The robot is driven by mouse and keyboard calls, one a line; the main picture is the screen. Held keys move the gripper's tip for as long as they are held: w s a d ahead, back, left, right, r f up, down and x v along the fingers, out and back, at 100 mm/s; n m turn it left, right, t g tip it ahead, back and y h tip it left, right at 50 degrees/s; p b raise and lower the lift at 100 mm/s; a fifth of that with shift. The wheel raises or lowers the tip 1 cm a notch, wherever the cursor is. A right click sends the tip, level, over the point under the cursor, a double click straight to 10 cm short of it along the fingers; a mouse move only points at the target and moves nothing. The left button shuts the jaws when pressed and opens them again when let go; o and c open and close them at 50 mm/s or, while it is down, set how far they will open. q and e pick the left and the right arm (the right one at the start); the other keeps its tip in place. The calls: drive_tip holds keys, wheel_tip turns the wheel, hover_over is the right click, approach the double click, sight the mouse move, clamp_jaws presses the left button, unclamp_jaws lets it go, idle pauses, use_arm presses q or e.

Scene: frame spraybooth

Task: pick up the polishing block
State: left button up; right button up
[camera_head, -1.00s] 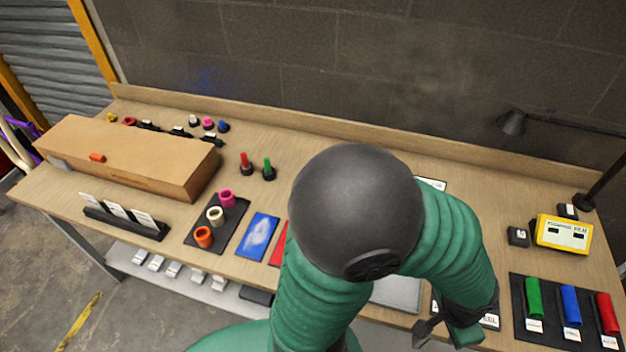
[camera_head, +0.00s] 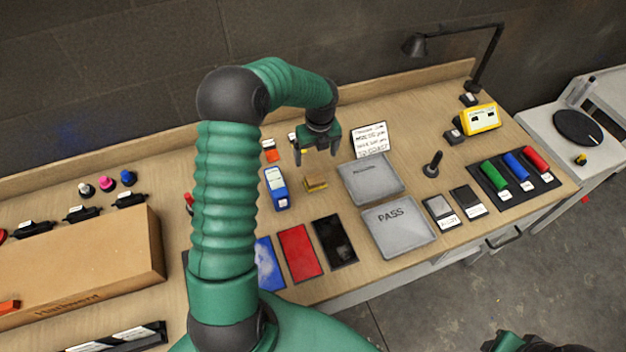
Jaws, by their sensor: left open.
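A small tan-brown block (camera_head: 315,184), which looks like the polishing block, lies on the wooden bench right of a blue labelled box. My left gripper (camera_head: 317,157) is open and empty, with its fingers pointing down. It hangs just behind and above the block in the picture, and does not appear to touch it. A dark and green piece of my right arm (camera_head: 508,342) shows at the bottom edge, too cut off to tell its jaws.
The blue box (camera_head: 276,188) stands close left of the block. A grey tray (camera_head: 372,196) is close right, with a PASS tray (camera_head: 400,252) nearer me. Red (camera_head: 299,253) and black (camera_head: 335,240) panels lie in front. A written card (camera_head: 371,140) stands behind.

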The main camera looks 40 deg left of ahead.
use_arm(q)
hover_over(315, 178)
drive_tip(key=f, duration=0.5)
drive_tip(key=d+f, duration=0.1)
drive_tip(key=f, duration=0.2)
drive_tip(key=shift+s+p, duration=0.15)
drive_tip(key=shift+p, duration=0.25)
drive_tip(key=f+p, duration=0.1)
drive_tip(key=f, duration=0.2)
drive_tip(key=a+f, duration=0.1)
drive_tip(key=f, duration=0.2)
drive_tip(key=shift+w+a+p, duration=0.1)
drive_tip(key=shift+w+p, duration=0.1)
drive_tip(key=shift+p, duration=0.15)
drive_tip(key=shift+f, duration=0.2)
drive_tip(key=shift+c, duration=0.2)
use_arm(e)
drive_tip(key=shift+w+d+r, duration=0.1)
drive_tip(key=shift+d+r, duration=0.05)
drive_tip(key=shift+r, duration=0.45)
drive_tip(key=shift+w+d+r, duration=0.1)
drive_tip(key=shift+d+r, duration=0.05)
drive_tip(key=shift+r, duration=0.4)
use_arm(q)
drive_tip(key=shift+r, duration=0.15)
drive_tip(key=c, duration=1.6)
drive_tip(key=shift+o, duration=0.2)
use_arm(e)
drive_tip(key=shift+s, duration=0.15)
